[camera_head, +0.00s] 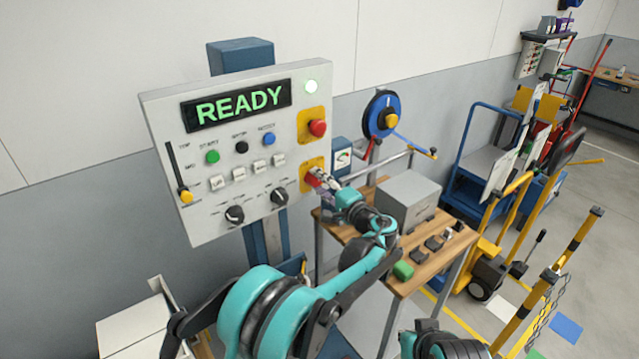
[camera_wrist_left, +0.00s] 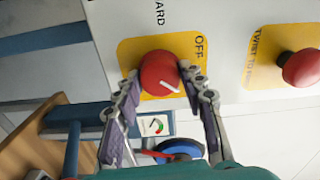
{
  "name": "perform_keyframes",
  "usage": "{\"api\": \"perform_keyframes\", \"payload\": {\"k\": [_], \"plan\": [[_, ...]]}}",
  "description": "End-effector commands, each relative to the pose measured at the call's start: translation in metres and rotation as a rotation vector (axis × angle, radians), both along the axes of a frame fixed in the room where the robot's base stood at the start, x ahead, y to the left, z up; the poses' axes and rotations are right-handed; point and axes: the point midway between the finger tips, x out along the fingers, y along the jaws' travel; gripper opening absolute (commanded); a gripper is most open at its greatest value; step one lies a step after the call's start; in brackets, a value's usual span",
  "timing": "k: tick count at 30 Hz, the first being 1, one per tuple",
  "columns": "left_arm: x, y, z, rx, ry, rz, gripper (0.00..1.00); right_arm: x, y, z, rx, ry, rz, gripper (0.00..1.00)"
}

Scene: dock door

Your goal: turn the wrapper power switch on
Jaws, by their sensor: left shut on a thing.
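The wrapper control panel (camera_head: 232,150) is a pale box on a blue post, with its display reading READY and a lit lamp at top right. The red power switch (camera_wrist_left: 158,73) sits on a yellow plate near the panel's lower right edge; OFF is printed beside it. A white mark shows on the knob. My left gripper (camera_wrist_left: 161,82) is shut on the red switch, one finger on each side. In the head view the gripper (camera_head: 318,180) partly hides the switch. My right gripper is not clearly in view.
A red emergency button (camera_head: 317,128) on a yellow plate is just above the switch. A wooden table (camera_head: 445,262) with a grey box (camera_head: 408,200) stands right of the panel. A blue strap reel (camera_head: 382,115) is behind it. Yellow barriers and carts stand further right.

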Motion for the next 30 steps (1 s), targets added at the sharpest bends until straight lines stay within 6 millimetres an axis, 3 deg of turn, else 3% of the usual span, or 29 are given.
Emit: {"api": "perform_keyframes", "payload": {"k": [24,25,27,30], "plan": [[0.0003,0.0,0.0003,0.097,0.07,-0.001,0.11,0.0,0.0,-0.0006,0.0,0.0,0.0,0.0],[0.0003,0.0,0.0003,0.097,0.071,0.0,0.48,0.0,0.0,-0.0006,0.0,0.0,0.0,0.0],[0.0002,-0.0001,0.0002,0.096,0.07,0.0,0.61,0.0,0.0,-0.0006,0.0,0.0,0.0,0.0],[0.0001,0.0,0.0002,0.096,0.07,0.0,0.61,0.0,0.0,-0.0006,0.0,0.0,0.0,0.0]]}}
